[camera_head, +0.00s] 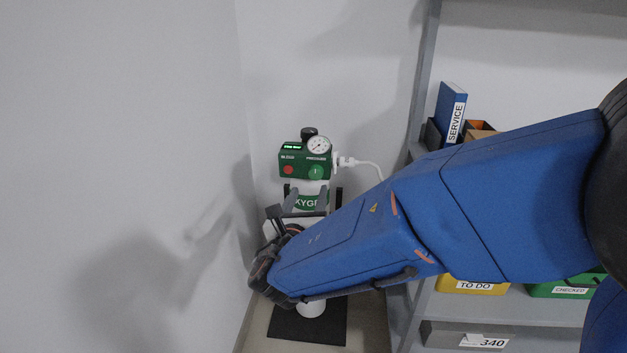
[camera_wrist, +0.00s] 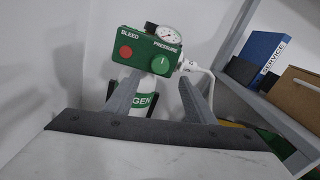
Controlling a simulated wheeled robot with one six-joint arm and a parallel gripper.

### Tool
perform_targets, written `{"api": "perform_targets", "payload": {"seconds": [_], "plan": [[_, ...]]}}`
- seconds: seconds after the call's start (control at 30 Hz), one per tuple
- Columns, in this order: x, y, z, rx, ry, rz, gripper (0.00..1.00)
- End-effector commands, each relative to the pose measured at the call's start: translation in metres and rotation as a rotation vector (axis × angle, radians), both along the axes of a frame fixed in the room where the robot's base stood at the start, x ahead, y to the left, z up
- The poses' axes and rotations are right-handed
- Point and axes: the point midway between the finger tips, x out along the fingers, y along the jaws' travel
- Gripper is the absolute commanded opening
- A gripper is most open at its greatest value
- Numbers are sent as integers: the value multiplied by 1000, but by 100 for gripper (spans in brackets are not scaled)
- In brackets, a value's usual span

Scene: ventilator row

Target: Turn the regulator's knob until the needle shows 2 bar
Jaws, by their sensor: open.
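The green regulator (camera_head: 291,158) sits on top of the oxygen cylinder (camera_head: 312,308), near the wall corner. Its round green knob (camera_head: 316,172), under the label PRESSURE, carries a pale mark that looks about upright; the knob also shows in the wrist view (camera_wrist: 160,65). The white dial gauge (camera_head: 319,146) is above the knob, and it also shows in the wrist view (camera_wrist: 165,35). Its needle is too small to read. My gripper (camera_wrist: 161,82) is open and empty. Its two grey fingers point toward the regulator, apart from the knob, which appears just above and between the tips.
A red BLEED button (camera_head: 289,170) is left of the knob. A white hose (camera_head: 365,164) leaves the regulator's right side. A grey shelf (camera_head: 415,110) on the right holds a blue SERVICE binder (camera_head: 452,108) and bins. The wall is close on the left.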

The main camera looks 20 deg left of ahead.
Motion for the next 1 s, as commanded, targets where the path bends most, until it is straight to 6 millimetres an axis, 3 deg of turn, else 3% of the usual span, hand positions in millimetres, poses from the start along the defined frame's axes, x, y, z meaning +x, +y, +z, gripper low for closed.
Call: {"api": "perform_targets", "payload": {"seconds": [0.2,0.4,0.6,0.9,1.0], "plan": [[39,6,-1,-1,0,-2,50],[65,12,-1,-1,1,0,50],[77,14,0,0,0,-1,50],[78,14,0,0,0,0,50],[78,14,0,0,0,0,26]]}}
